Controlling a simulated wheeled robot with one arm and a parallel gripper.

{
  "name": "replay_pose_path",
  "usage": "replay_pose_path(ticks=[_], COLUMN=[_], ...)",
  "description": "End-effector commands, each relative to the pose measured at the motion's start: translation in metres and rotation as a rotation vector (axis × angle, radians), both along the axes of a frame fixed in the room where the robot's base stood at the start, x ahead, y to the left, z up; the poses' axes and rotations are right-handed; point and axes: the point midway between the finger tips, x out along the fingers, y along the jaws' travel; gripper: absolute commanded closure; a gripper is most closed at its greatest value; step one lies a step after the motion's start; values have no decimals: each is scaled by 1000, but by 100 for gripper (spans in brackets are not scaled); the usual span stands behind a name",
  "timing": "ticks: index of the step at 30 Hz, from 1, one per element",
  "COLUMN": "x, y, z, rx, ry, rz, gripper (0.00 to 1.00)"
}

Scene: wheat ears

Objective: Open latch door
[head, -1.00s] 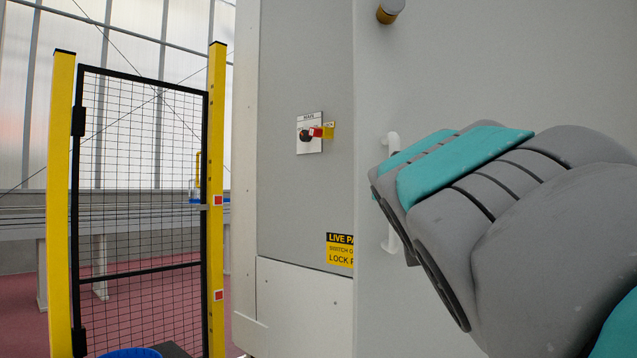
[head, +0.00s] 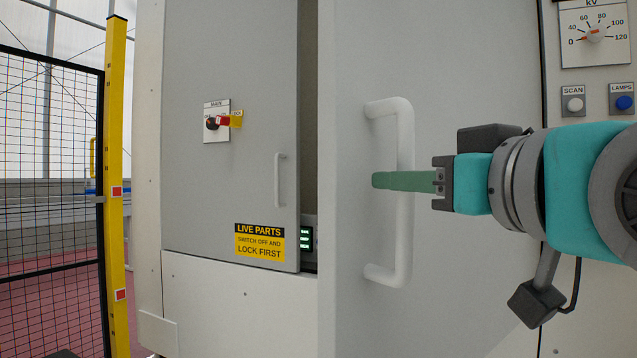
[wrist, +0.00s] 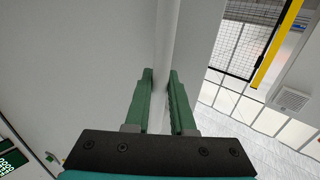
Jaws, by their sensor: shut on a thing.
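A large grey door panel (head: 350,310) carries a long white D-shaped handle (head: 403,245) standing upright. My gripper (head: 378,180) reaches in level from the right. Its green fingers cross the handle's upright bar a little above its middle. In the wrist view my gripper (wrist: 160,78) has one finger on each side of the white handle bar (wrist: 166,45) and is shut on it. The near finger hides part of the bar in the head view. A narrow opening (head: 309,160) shows along the panel's left edge. No separate latch is visible.
Left of the opening is a grey cabinet front (head: 220,190) with a mains switch (head: 214,121), small handle (head: 279,180) and warning label (head: 260,242). A yellow-post mesh fence (head: 115,230) stands further left. A control panel (head: 595,50) is at upper right.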

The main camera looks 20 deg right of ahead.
Motion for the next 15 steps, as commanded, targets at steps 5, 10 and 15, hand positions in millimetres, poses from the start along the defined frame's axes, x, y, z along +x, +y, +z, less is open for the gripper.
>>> replay_pose_path(ticks=[5, 10, 15], x=[-43, -76, -103], y=[-20, -38, -53], z=[0, 0, -1], rx=[-5, -5, -5], ry=[-5, -4, -3], rz=[-7, -6, -6], gripper=[100, 100, 100])
